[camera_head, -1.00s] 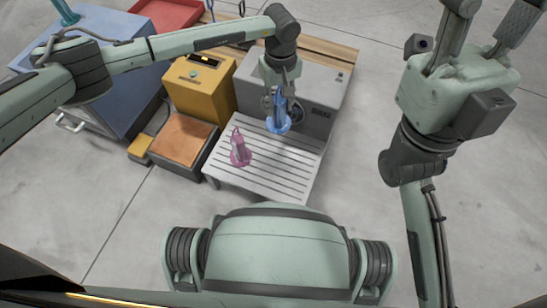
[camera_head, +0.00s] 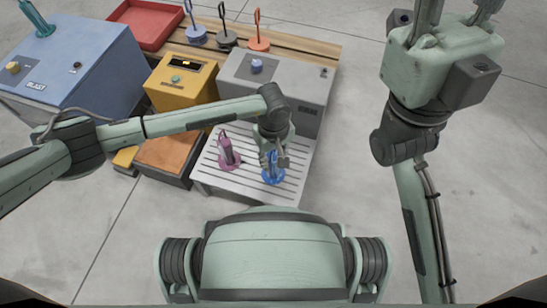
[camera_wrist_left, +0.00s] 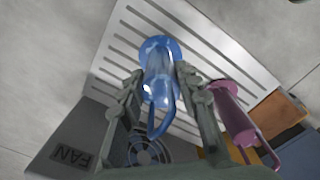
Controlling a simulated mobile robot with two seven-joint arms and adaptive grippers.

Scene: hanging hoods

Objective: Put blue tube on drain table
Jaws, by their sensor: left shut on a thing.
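The blue tube (camera_head: 272,175) is upright with its round flange at or just above the slatted white drain table (camera_head: 236,186); I cannot tell for sure that it touches. My left gripper (camera_head: 273,158) is shut on the tube from above, with a finger on each side. The blue tube (camera_wrist_left: 158,62) also shows between the fingers in the left wrist view, over the table's slats (camera_wrist_left: 214,45). A pink tube (camera_head: 228,155) stands on the drain table to the left. My right gripper (camera_head: 458,10) is high at the upper right, fingers apart and empty, tips cut off.
A grey fan box (camera_head: 290,93) stands behind the drain table. A yellow box (camera_head: 182,85), a brown-topped block (camera_head: 166,152) and a large blue cabinet (camera_head: 85,65) are to the left. Several hooked weights and a red tray (camera_head: 150,22) are behind. The right floor is clear.

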